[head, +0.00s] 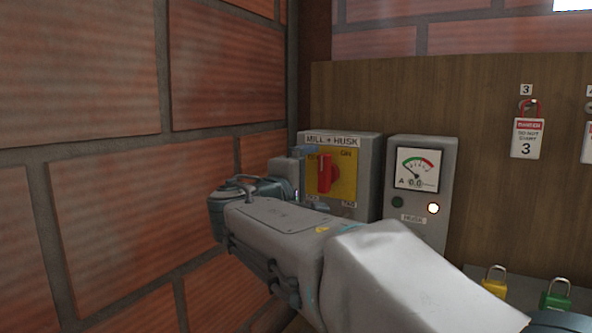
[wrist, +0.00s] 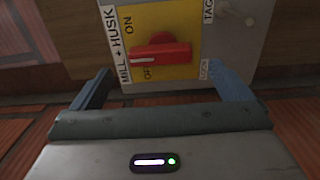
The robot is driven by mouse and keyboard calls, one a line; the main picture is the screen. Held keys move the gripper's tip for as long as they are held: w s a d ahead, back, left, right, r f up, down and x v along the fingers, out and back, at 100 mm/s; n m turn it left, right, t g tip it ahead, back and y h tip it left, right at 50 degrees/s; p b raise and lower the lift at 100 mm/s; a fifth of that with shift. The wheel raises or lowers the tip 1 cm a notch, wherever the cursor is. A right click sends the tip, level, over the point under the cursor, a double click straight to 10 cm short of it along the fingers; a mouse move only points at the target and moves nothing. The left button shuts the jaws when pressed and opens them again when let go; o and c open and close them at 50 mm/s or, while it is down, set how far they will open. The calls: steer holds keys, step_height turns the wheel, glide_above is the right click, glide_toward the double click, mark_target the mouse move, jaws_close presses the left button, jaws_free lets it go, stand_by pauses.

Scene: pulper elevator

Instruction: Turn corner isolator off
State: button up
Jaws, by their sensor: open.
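The corner isolator is a grey box (head: 368,160) labelled MILL + HUSK, with a yellow plate (head: 346,190) and a red rotary handle (head: 325,174). The handle stands upright in the head view. In the wrist view, which is turned sideways, the handle (wrist: 160,54) lies across the plate, its white mark at the left end, between the words ON and OFF and nearer OFF. My gripper (head: 304,176) is open in front of the box at its left side. In the wrist view my gripper's fingers (wrist: 160,88) are spread wider than the handle, which lies beyond them; no contact shows.
A grey ammeter box (head: 422,190) with a lit lamp stands close to the right of the isolator. Yellow (head: 495,281) and green (head: 555,298) padlocks are at lower right. A brick wall (head: 110,200) is close on the left.

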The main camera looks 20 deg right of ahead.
mark_target(322, 175)
steer(key=p+x, duration=0.1)
steer(key=x, duration=0.5)
steer(key=shift+w+d, duration=0.25)
steer(key=shift+d, duration=0.1)
steer(key=c, duration=1)
